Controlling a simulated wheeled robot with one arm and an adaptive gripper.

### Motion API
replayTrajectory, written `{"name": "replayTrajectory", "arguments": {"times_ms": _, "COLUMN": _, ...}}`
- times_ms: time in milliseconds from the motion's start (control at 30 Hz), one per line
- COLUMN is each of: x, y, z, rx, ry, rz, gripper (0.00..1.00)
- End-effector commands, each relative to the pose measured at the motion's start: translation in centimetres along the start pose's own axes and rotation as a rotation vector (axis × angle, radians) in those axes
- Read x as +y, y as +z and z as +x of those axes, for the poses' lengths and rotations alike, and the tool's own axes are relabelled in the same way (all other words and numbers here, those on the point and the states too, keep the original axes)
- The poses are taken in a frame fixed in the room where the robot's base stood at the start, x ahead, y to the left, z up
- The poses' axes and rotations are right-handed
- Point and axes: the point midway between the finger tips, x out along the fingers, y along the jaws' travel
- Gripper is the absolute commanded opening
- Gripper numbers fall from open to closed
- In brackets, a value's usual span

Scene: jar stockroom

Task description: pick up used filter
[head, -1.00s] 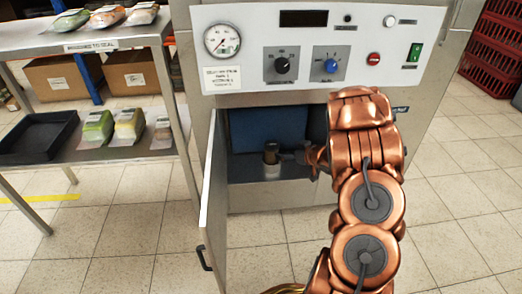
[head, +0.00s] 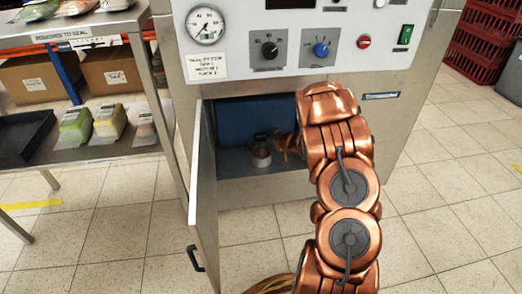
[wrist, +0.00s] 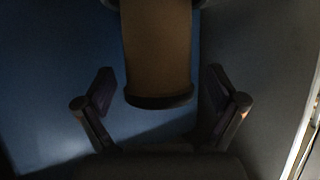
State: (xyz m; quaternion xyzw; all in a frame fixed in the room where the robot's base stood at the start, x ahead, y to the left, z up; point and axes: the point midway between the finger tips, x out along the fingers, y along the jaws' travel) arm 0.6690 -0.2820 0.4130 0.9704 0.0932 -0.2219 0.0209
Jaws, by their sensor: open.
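The used filter, a brown cylinder with a dark end rim, shows in the wrist view (wrist: 157,45). In the head view the filter (head: 261,154) stands inside the open lower compartment of the steel machine, its upper part partly hidden by my gripper. My gripper (head: 264,137) reaches into the compartment from the right. In the wrist view my gripper (wrist: 158,88) is open, with one finger on each side of the filter and a visible gap at both sides.
The machine's door (head: 203,195) hangs open at the left of the compartment. A blue block (head: 240,120) stands behind the filter. A steel shelf (head: 105,152) with a black tray (head: 22,140) and pouches is at left. Red crates (head: 488,45) stand at right. The tiled floor in front is clear.

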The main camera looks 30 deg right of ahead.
Motion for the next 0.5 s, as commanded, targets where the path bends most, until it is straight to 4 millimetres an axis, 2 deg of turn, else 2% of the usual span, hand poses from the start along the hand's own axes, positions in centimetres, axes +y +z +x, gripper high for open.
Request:
{"name": "replayTrajectory", "arguments": {"times_ms": 167, "x": 0.09, "y": -0.05, "z": -0.05, "rx": 0.0, "ry": 0.002, "rz": 0.0, "gripper": 0.95}}
{"name": "replayTrajectory", "arguments": {"times_ms": 500, "x": 0.14, "y": -0.02, "z": -0.08, "rx": 0.0, "ry": 0.002, "rz": 0.0, "gripper": 0.6}}
